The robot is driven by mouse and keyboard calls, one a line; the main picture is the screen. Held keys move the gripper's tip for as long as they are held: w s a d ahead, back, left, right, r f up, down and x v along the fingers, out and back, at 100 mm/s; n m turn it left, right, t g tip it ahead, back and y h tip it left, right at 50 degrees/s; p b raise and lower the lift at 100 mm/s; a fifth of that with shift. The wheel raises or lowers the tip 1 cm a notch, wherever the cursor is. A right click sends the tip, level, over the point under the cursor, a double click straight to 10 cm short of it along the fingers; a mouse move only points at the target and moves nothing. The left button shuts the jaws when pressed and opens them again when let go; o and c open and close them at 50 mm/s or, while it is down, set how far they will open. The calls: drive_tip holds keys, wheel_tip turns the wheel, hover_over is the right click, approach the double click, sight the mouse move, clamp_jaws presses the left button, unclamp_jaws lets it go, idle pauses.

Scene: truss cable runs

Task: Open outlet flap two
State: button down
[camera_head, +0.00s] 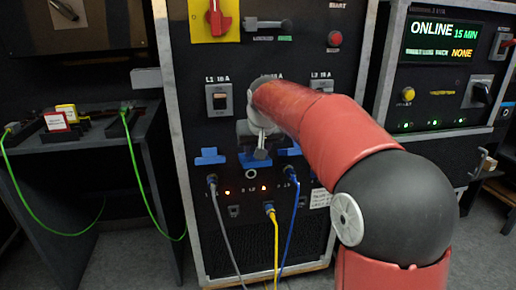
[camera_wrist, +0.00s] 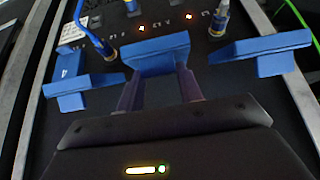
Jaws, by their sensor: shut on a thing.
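Three blue outlet flaps sit in a row on the black rack panel. In the head view the left flap (camera_head: 209,156) and part of the middle flap (camera_head: 252,161) show, with the right flap partly behind my arm. My gripper (camera_head: 262,153) is at the middle flap. In the wrist view my gripper (camera_wrist: 160,78) has its two fingers shut on the middle flap (camera_wrist: 158,54). The other two flaps (camera_wrist: 85,83) (camera_wrist: 266,48) are on either side, clear of the fingers. I cannot tell how far the middle flap is tilted.
Below the flaps are plugs with a grey cable (camera_head: 223,232), a yellow cable (camera_head: 275,243) and a blue cable (camera_head: 290,230). Breaker switches (camera_head: 219,98) sit above. A desk (camera_head: 80,140) is at left and a display cabinet (camera_head: 440,75) at right.

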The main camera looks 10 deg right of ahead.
drive_tip(key=shift+w+a+r+g, duration=0.1)
drive_tip(key=shift+w+r+g, duration=0.45)
drive_tip(key=shift+g, duration=0.35)
drive_tip(key=shift+f, duration=0.15)
drive_tip(key=c, duration=0.9)
unclamp_jaws()
drive_tip(key=shift+w, duration=0.1)
drive_tip(key=v, duration=0.8)
